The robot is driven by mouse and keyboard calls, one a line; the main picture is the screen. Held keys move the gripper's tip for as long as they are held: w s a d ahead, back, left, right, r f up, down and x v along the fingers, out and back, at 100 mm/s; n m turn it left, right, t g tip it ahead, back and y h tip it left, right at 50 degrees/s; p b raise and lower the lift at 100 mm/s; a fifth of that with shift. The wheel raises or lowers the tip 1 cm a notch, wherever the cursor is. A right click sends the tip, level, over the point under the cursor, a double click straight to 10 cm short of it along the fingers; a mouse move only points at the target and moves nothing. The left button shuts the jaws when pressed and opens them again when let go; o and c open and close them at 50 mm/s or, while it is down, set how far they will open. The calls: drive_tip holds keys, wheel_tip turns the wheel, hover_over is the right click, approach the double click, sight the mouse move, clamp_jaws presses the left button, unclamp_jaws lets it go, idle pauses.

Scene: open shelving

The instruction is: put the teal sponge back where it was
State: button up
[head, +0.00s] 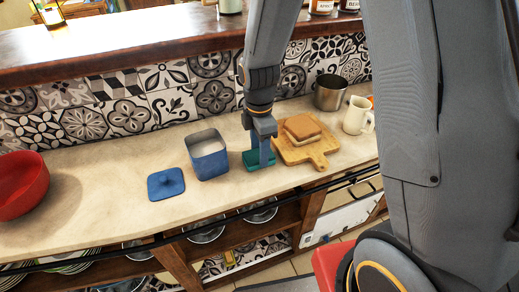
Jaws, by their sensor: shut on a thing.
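The teal sponge (259,163) is at the counter, under my gripper (265,155), just left of the wooden cutting board. My gripper points down and is shut on the sponge. The fingers hide part of the sponge. I cannot tell whether the sponge touches the counter or is held slightly above it.
A blue canister (208,160) stands open left of the sponge, with its blue lid (166,183) farther left. A cutting board (318,158) with bread (302,127), a metal pot (329,92) and a cream mug (357,116) are right. A red bowl (22,190) is far left.

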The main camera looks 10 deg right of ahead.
drive_tip(key=shift+f, duration=0.15)
drive_tip(key=o, duration=1.1)
wheel_tip(320, 180, up, 11)
drive_tip(key=b, duration=0.3)
drive_tip(key=s+d+f+m, duration=0.1)
drive_tip(key=s+d+m, duration=0.3)
drive_tip(key=m, duration=0.6)
drive_tip(key=s+d+f+m+t, duration=0.1)
drive_tip(key=s+d+m, duration=0.4)
drive_tip(key=m, duration=0.5)
drive_tip(key=shift+s+d+f, duration=0.15)
drive_tip(key=shift+s+f, duration=0.35)
drive_tip(key=shift+f, duration=0.2)
